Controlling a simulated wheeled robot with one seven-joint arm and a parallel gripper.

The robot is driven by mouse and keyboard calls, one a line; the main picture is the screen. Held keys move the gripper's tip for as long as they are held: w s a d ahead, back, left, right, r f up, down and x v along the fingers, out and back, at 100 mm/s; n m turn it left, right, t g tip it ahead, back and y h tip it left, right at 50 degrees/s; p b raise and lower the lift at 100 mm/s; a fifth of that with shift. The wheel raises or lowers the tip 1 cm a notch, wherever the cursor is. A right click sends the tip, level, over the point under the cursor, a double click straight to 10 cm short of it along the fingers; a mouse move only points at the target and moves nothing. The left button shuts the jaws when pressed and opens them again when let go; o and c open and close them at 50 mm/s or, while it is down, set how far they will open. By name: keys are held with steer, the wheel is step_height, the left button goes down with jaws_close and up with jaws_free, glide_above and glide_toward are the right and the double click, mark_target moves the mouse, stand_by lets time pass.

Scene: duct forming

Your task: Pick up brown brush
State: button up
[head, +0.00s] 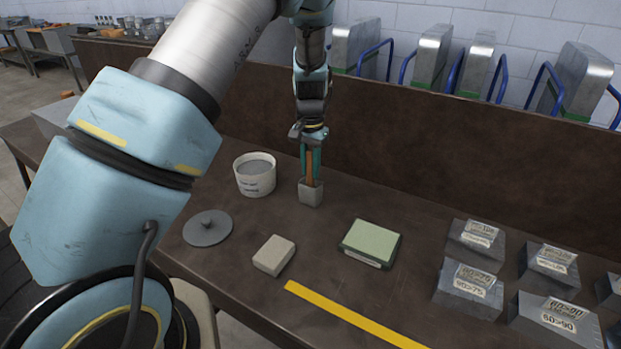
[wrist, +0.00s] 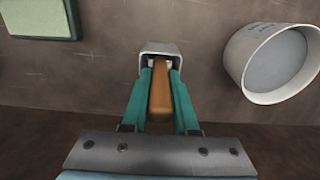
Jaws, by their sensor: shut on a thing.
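The brown brush (head: 310,168) stands upright with its handle pointing up and its lower end in a small grey holder (head: 311,194) on the brown table. In the wrist view the brown handle (wrist: 160,98) lies between the two green fingers of my gripper (wrist: 160,85). My gripper (head: 310,165) points down from above and is shut on the handle, with the fingertips at the mouth of the holder (wrist: 160,48). The brush's lower end is hidden inside the holder.
A white tub (head: 255,175) stands left of the holder, with a round grey lid (head: 208,228) nearby. A beige block (head: 274,255), a green pad (head: 371,242) and a yellow strip (head: 350,315) lie in front. Labelled metal blocks (head: 467,285) stand right. A brown back panel (head: 420,130) rises behind.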

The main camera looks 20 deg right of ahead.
mark_target(311, 150)
jaws_close()
steer(key=shift+r, duration=0.1)
stand_by(0.9)
step_height(311, 150, up, 10)
steer(key=b, duration=0.3)
stand_by(2.7)
